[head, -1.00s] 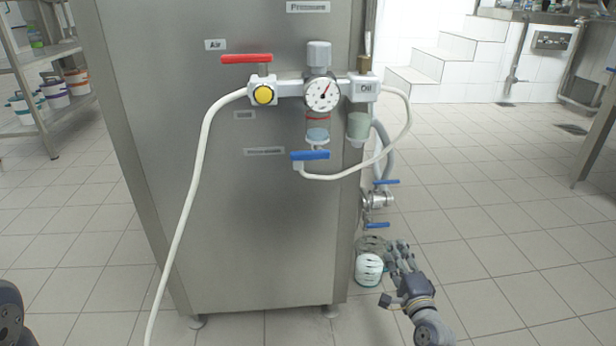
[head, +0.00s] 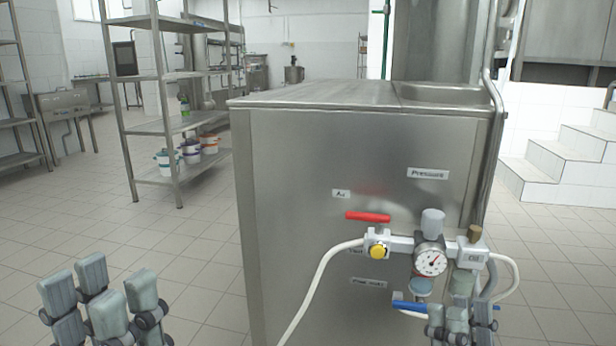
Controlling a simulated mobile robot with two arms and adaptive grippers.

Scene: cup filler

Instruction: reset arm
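My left gripper (head: 106,292) stands at the lower left with its grey padded fingers pointing up. Its fingers are apart and nothing shows between them. It is over the floor, well to the left of the steel cabinet. My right gripper (head: 458,322) is at the bottom right edge, in front of the lower part of the valve assembly. Only its upper fingers show, and they overlap the blue lever (head: 408,307) in the picture. I cannot tell whether they touch it or how wide they are open.
The steel cabinet (head: 300,200) carries a red lever (head: 368,217), a yellow knob (head: 378,250), a pressure gauge (head: 431,262) and a white hose (head: 315,285). A metal shelf (head: 160,125) with several buckets stands behind left. White steps (head: 570,160) are at the right. Tiled floor lies clear at left.

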